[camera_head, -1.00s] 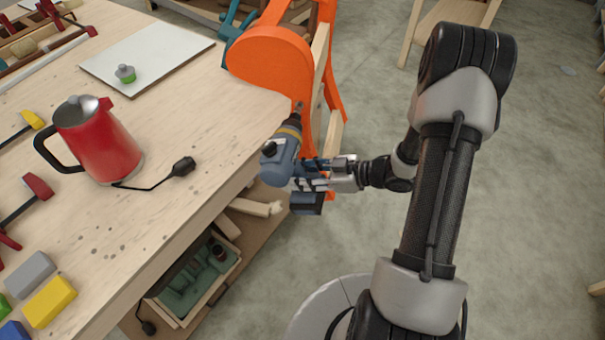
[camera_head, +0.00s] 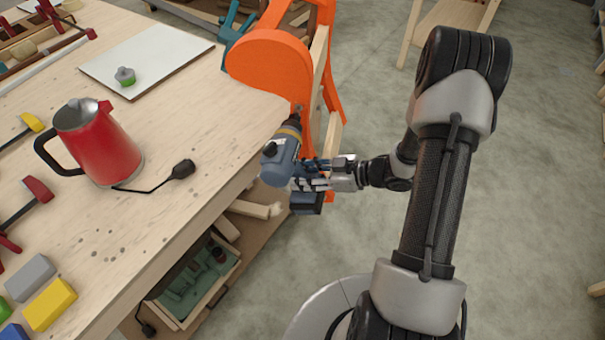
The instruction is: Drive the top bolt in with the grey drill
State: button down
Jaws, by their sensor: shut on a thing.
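My gripper (camera_head: 318,174) is shut on the handle of the grey drill (camera_head: 280,165). The drill is held off the table's right edge, its dark battery base hanging below the gripper. Its nose points away from me toward the orange chair form (camera_head: 272,65). The drill's tip is at or very close to the lower edge of the orange panel; I cannot tell whether it touches. A small dark piece, possibly the bolt, shows at the tip (camera_head: 298,108). No other bolt can be made out.
The wooden table (camera_head: 190,215) fills the left. On it stand a red kettle (camera_head: 97,145) with a black cord, a white board (camera_head: 150,55), hammers and coloured blocks (camera_head: 48,303). An open drawer (camera_head: 200,285) is below.

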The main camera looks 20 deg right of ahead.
jog(key=shift+w+d+r, duration=0.1)
jog(key=shift+w+d, duration=0.05)
jog(key=shift+w, duration=0.2)
dwell(0.3)
jog(key=shift+s+d+r+p, duration=0.1)
jog(key=shift+s+d+p, duration=0.1)
jog(key=shift+p, duration=0.35)
jog(key=shift+w+d+p, duration=0.3)
jog(key=shift+w+d, duration=0.1)
jog(key=shift+w, duration=0.3)
jog(key=shift+w+d+p, duration=0.25)
jog(key=shift+w+d, duration=0.1)
jog(key=shift+w, duration=0.3)
dwell(2.9)
jog(key=shift+s+a, duration=0.1)
jog(key=shift+s, duration=0.05)
jog(key=shift+s+a+p, duration=0.2)
jog(key=shift+s+a, duration=0.3)
jog(key=shift+s, duration=0.3)
jog(key=shift+s+a+p, duration=0.2)
jog(key=shift+s+a, duration=0.3)
jog(key=shift+s, duration=0.3)
jog(key=shift+s+a+p, duration=0.2)
jog(key=shift+s+a, duration=0.3)
jog(key=shift+s, duration=0.3)
